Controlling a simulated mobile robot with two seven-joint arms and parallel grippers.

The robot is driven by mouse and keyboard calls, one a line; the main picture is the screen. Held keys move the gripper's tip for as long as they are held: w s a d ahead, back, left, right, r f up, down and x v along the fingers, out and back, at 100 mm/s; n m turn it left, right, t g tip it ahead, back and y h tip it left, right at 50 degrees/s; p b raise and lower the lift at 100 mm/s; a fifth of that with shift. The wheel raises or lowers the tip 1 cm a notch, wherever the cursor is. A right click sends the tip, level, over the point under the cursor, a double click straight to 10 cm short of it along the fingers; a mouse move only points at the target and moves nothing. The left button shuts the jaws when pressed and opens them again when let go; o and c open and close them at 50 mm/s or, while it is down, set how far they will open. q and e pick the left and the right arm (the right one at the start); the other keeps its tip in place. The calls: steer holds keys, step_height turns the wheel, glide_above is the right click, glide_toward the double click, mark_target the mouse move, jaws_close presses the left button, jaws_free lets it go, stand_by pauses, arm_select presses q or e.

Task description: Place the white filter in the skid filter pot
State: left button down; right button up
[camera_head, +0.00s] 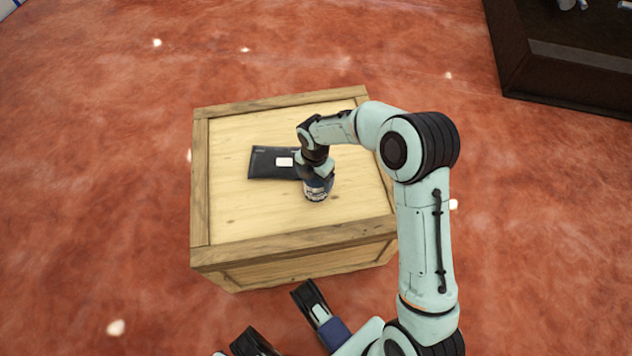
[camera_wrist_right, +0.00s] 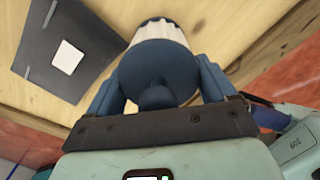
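The white filter (camera_head: 317,193) stands on the crate top under my right gripper. In the right wrist view, it has a pale ribbed body (camera_wrist_right: 160,30) and a dark blue round cap with a knob. My right gripper (camera_head: 318,172) points down over it. Its blue fingers (camera_wrist_right: 163,85) lie against both sides of the cap, with no clear gap. I cannot make out the skid filter pot. Dark and blue parts of mine show at the bottom edge of the head view.
A wooden crate (camera_head: 235,225) with a raised-looking border stands on a red floor. A flat black sheet (camera_head: 262,166) with a white square lies left of the filter; it also shows in the right wrist view (camera_wrist_right: 45,60). A dark brown box (camera_head: 570,75) stands at the upper right.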

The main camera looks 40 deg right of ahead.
arm_select(q)
steer(key=w+r+t+p, duration=0.2)
steer(key=w+r+p, duration=0.1)
steer(key=w+r, duration=0.2)
arm_select(e)
step_height(320, 180, up, 10)
steer(key=shift+f, duration=0.2)
arm_select(q)
steer(key=s+d+r+g+p, duration=0.1)
steer(key=s+d+r+p, duration=0.1)
steer(key=s+d+r, duration=0.1)
steer(key=shift+s+d+m+h+p, duration=0.15)
steer(key=shift+s+m+h+p, duration=0.2)
steer(key=shift+s, duration=0.3)
arm_select(e)
step_height(320, 180, up, 10)
steer(key=shift+r, duration=0.25)
arm_select(q)
steer(key=shift+r, duration=0.1)
arm_select(e)
steer(key=shift+a, duration=0.1)
